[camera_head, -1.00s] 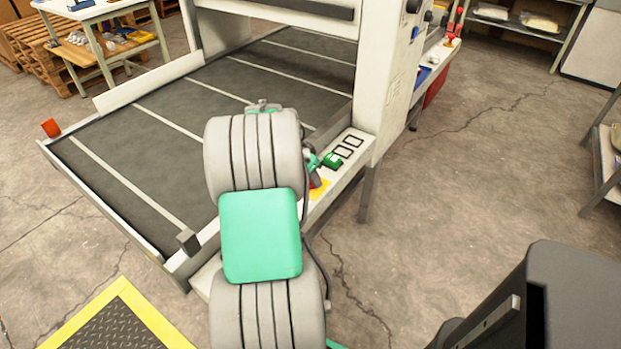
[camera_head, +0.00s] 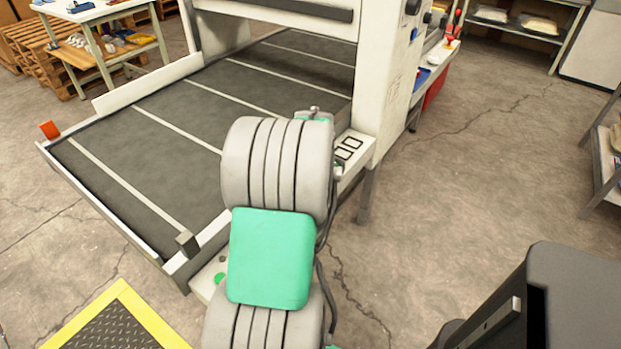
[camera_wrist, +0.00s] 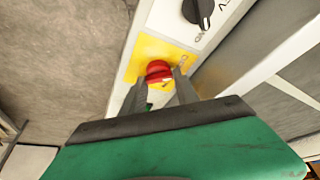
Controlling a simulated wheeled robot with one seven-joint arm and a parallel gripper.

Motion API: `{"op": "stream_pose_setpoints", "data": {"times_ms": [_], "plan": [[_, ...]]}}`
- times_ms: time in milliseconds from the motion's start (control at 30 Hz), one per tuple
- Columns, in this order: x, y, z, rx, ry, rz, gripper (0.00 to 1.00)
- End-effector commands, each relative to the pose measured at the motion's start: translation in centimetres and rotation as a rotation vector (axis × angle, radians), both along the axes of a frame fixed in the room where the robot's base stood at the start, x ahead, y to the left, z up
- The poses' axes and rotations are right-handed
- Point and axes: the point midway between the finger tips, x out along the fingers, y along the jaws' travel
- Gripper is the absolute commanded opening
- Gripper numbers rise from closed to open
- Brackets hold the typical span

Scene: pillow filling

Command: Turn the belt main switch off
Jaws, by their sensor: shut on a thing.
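A red rotary knob (camera_wrist: 158,69) sits on a yellow plate (camera_wrist: 148,52) on the white panel in the wrist view. My gripper (camera_wrist: 161,78) has one dark finger on each side of the knob and is shut on it. The fingers partly cover the knob, so its exact angle is hard to read. In the head view my arm hides the knob, the plate and the fingertips.
A black knob (camera_wrist: 198,11) with printed marks is close by on the same panel. A green button (camera_head: 220,278) shows on the belt's near rail. The dark belt (camera_head: 150,125) runs into the white machine (camera_head: 385,75). Open floor lies to the right.

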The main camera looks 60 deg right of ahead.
Motion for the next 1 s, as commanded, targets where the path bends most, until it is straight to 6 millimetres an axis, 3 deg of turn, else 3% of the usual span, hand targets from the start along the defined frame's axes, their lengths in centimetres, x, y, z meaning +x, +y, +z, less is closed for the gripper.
{"op": "stream_pose_setpoints", "data": {"times_ms": [300,800,833,1000], "plan": [[-0.03,-0.09,0.09,-0.002,0.000,0.118,0.00],[-0.01,-0.06,0.06,-0.001,0.000,0.138,0.00],[-0.01,-0.07,0.07,-0.001,0.000,0.138,0.37],[-0.02,-0.05,0.04,-0.001,0.000,0.137,0.51]]}}
